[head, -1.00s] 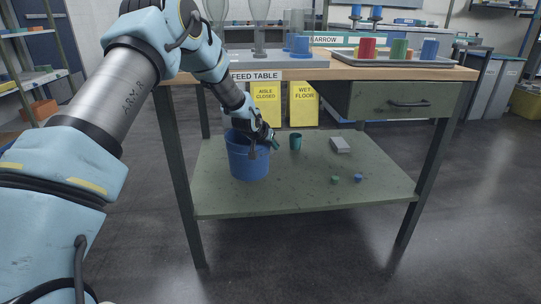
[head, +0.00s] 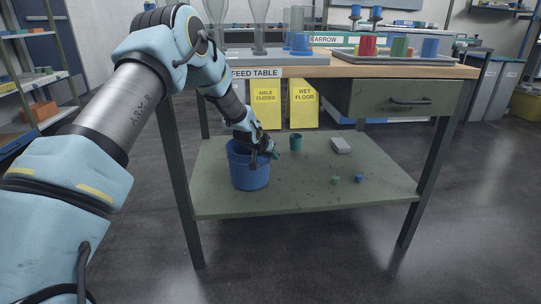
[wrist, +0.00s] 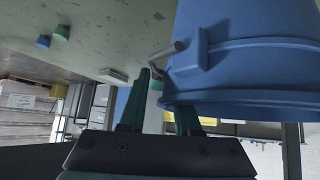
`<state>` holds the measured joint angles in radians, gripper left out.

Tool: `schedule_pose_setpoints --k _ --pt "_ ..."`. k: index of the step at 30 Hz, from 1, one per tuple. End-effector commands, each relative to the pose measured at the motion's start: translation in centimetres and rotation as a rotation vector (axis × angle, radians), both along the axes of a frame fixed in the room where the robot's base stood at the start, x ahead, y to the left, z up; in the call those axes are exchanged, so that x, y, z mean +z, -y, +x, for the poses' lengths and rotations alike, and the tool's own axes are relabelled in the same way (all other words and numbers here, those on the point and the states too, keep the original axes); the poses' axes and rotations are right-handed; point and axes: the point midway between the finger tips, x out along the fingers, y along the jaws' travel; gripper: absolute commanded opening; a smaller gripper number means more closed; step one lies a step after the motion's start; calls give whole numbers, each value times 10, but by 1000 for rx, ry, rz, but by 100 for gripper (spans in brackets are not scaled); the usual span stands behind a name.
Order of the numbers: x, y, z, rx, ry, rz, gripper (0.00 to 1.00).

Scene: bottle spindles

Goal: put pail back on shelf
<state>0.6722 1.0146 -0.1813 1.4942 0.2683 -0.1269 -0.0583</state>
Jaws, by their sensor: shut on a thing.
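The blue pail (head: 250,174) is upright over the left part of the green lower shelf (head: 310,191) of the feed table. I cannot tell whether its base touches the shelf. My gripper (head: 264,150) is at the pail's right rim and shut on it. In the wrist view the pail (wrist: 250,65) fills the upper right, with a bracket and a bent handle end. The gripper's green fingers (wrist: 158,98) are at the pail's rim there; the exact contact is partly hidden.
On the shelf are a teal cup (head: 296,142), a grey block (head: 341,146), a green cap (head: 335,180) and a blue cap (head: 358,178). Table legs frame the shelf and a drawer (head: 405,100) hangs above. The shelf's front middle is clear.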

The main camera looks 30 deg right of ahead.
Motion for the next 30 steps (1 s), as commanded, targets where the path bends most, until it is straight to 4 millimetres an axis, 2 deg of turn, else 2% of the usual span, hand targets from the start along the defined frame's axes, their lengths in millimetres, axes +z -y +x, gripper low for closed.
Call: schedule_pose_setpoints --k 5,6,13,23,26,30 --pt "1 1 1 -1 5 -4 0" --pt "-2 0 0 0 0 0 36" --pt "-2 0 0 0 0 0 62" --pt "3 0 0 0 0 0 62" --pt "16 0 0 0 0 0 62" --pt "36 -17 -11 1 1 0 62"
